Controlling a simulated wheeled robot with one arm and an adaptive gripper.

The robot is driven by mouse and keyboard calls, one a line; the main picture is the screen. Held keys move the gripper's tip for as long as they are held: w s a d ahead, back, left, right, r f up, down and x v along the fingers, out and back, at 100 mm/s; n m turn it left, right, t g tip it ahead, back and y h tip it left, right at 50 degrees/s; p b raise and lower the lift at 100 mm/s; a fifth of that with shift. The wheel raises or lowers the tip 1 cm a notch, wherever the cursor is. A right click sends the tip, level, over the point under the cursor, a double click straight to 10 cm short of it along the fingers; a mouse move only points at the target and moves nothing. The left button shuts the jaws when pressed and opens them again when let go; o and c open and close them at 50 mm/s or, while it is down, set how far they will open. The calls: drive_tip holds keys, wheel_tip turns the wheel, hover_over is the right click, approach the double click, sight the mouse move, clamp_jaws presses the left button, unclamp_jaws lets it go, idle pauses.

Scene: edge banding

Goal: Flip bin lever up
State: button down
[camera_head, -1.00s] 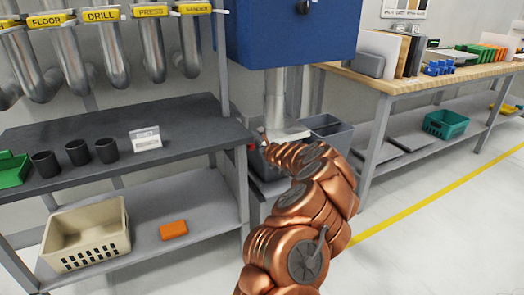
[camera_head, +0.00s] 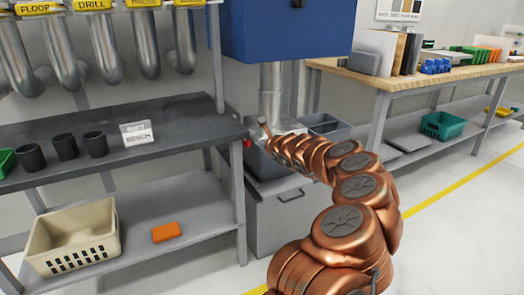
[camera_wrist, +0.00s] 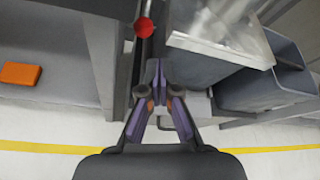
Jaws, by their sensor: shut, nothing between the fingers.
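The lever's red knob (camera_head: 247,144) shows beside the grey bin (camera_head: 285,212), at the right end of the dark bench. In the wrist view the red knob (camera_wrist: 144,28) sits on a thin dark rod, close to the bin's left side. My gripper (camera_wrist: 156,66) is shut and empty, with its fingertips just below and slightly right of the knob in that view. I see a gap between fingertips and knob in the picture; depth is hard to judge. In the head view my copper arm hides part of the bin, and my gripper (camera_head: 265,126) appears small near its top.
A blue machine housing (camera_head: 285,30) and a metal duct (camera_head: 272,95) stand above the bin. The dark bench (camera_head: 190,125) closes off the left. An open grey container (camera_head: 328,126) stands to the right, before a wooden-topped table (camera_head: 420,80). Floor is clear at the right.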

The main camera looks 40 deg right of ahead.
drive_tip(key=shift+b+v, duration=0.35)
drive_tip(key=shift+v, duration=0.4)
drive_tip(key=shift+r, duration=0.15)
drive_tip(key=shift+w, duration=0.1)
